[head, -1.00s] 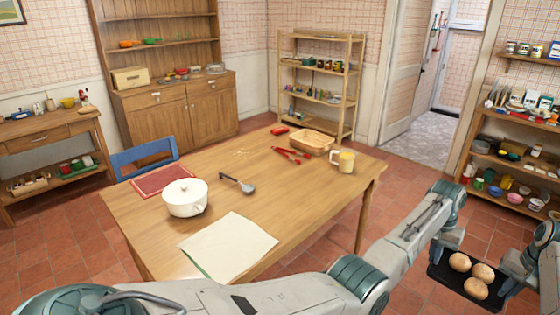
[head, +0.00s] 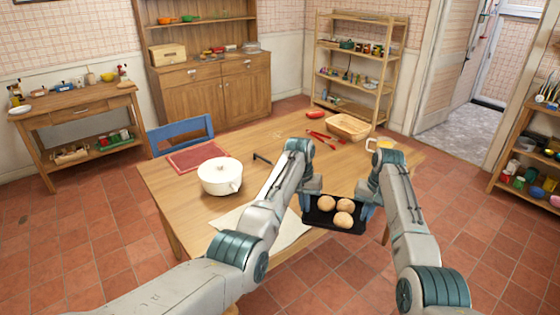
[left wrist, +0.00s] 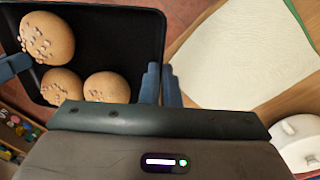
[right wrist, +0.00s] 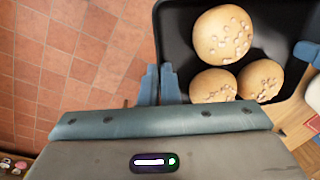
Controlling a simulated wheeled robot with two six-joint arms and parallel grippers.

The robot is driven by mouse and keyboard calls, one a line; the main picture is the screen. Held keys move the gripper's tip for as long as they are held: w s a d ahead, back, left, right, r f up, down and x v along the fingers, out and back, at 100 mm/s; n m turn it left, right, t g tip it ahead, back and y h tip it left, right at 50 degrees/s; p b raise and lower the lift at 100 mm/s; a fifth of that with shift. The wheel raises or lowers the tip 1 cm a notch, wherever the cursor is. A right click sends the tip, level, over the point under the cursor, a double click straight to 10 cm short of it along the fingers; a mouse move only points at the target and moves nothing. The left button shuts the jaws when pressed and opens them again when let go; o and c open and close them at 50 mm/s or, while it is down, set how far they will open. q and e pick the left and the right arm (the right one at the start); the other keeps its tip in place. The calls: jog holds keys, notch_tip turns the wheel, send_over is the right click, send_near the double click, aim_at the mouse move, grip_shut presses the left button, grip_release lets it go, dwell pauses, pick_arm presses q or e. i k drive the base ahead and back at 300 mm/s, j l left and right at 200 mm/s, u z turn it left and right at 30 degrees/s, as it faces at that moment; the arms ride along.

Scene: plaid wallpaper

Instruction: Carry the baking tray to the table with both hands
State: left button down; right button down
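The black baking tray (head: 322,222) carries three seeded buns (head: 342,219) and looks about level. In the head view it is at the table's near edge; its height over the table (head: 160,190) is hard to tell. My left gripper (head: 306,203) is shut on the tray's left rim, and its fingers (left wrist: 162,86) show at the rim in the left wrist view. My right gripper (head: 367,207) is shut on the right rim, and its fingers (right wrist: 160,86) show there in the right wrist view. My left arm hides part of the table.
A pale cloth (head: 228,221) lies on the table's near side, partly hidden. A white pot (head: 220,177), red mat (head: 197,157), red tongs (head: 320,136), basket (head: 349,126) and yellow mug (head: 380,144) stand farther back. The table's middle right has some bare wood.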

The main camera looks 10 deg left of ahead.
aim_at(337, 184)
jog(key=i+l+u, duration=0.15)
jog(key=i+l, duration=0.25)
jog(key=i, duration=0.25)
jog(key=i+l+u, duration=0.15)
jog(key=i+l, duration=0.3)
jog(key=i, duration=0.15)
